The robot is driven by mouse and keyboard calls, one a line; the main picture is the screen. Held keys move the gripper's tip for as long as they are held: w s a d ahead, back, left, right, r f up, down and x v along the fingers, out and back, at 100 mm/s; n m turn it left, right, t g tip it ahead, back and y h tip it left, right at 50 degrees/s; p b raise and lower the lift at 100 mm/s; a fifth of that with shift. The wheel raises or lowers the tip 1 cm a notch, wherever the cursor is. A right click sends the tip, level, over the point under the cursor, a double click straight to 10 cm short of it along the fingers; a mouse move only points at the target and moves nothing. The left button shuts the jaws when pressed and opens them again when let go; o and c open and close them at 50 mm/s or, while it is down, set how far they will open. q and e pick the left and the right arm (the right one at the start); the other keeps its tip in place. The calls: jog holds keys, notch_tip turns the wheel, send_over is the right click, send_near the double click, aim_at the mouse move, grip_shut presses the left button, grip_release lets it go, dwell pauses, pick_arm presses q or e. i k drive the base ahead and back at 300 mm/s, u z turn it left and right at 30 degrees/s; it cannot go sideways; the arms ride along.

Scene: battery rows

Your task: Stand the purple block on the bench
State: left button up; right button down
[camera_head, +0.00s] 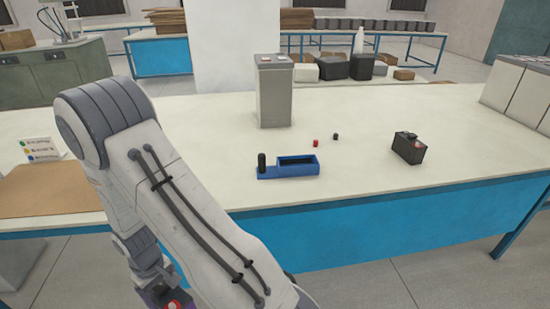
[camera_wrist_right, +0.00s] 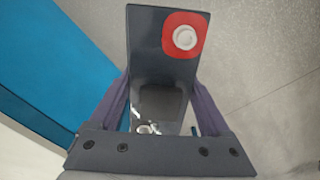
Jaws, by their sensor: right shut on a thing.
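My right gripper (camera_wrist_right: 160,105) is shut on a block (camera_wrist_right: 145,40) that looks dark purple-grey, with a red patch and a white round mark on one face. The block's lower part in the right wrist view is shiny and partly hidden between the fingers. In the head view the block (camera_head: 172,305) is cut off at the bottom edge, with its red patch just showing. It is in front of the bench (camera_head: 370,185), below the top and apart from it. The bench has a cream top and a blue front. My left gripper is not in view.
On the bench stand a blue tray (camera_head: 290,173) with a black cylinder (camera_head: 262,162), a tall grey box (camera_head: 273,95), a black box (camera_head: 408,149), and small red (camera_head: 316,143) and black (camera_head: 335,136) pieces. A brown mat (camera_head: 50,192) lies left. The top between tray and black box is clear.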

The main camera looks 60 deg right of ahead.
aim_at(366, 163)
jog(key=u, duration=1.1)
jog(key=k, duration=1.9)
jog(key=z, duration=2.1)
jog(key=i, duration=0.45)
jog(key=z, duration=0.1)
